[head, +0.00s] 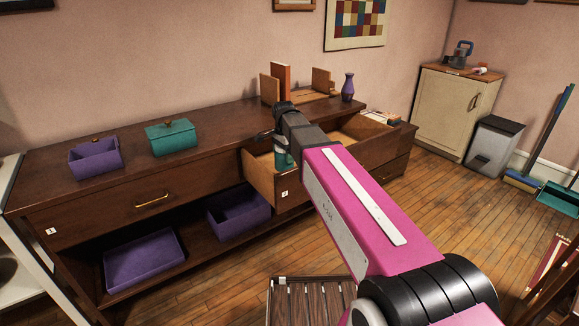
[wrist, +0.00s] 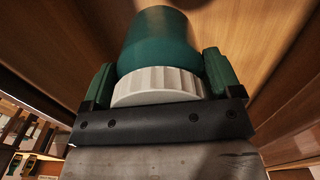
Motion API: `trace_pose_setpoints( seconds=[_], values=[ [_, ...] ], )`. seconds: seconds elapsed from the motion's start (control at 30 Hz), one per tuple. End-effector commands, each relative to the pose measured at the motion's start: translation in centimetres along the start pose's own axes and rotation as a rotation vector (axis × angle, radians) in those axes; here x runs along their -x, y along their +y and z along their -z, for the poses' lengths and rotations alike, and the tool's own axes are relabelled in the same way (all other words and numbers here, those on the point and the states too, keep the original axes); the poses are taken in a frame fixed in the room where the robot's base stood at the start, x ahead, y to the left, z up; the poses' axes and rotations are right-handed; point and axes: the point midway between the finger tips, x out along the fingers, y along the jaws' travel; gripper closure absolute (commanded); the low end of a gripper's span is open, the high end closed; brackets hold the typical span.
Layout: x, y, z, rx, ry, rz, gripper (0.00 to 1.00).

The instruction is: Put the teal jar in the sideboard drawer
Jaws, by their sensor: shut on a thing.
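The teal jar (wrist: 155,40) has a ribbed white lid (wrist: 160,87). My gripper (wrist: 158,80) is shut on it, with a green finger on each side of the lid end. In the head view my gripper (head: 283,145) points down at the open sideboard drawer, and a little of the jar (head: 283,160) shows below it. The drawer (head: 262,182) is pulled out, with light wood sides. My arm hides much of its inside. In the wrist view wood surfaces surround the jar; I cannot tell whether it touches the drawer bottom.
The sideboard top (head: 220,130) bears an open purple box (head: 95,158), a lidded teal box (head: 171,137), a purple vase (head: 348,87) and a book holder (head: 318,92). Purple bins (head: 145,262) stand on the lower shelf. A slatted wooden stool (head: 310,300) stands in front.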

Motion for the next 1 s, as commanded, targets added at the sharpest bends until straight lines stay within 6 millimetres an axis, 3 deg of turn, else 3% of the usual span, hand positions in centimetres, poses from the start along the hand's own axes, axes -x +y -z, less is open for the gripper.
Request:
trace_pose_setpoints(
  seconds=[0.1, 0.57, 0.97, 1.0],
  values=[
    [-1.9, 0.0, 0.0, 0.000, 0.000, -0.001, 0.72],
    [-6.2, 0.0, 0.0, 0.000, 0.000, 0.000, 0.72],
    [-6.7, 0.0, 0.0, 0.000, 0.000, 0.000, 0.72],
    [-6.7, 0.0, 0.0, 0.000, 0.000, 0.000, 0.06]
  ],
)
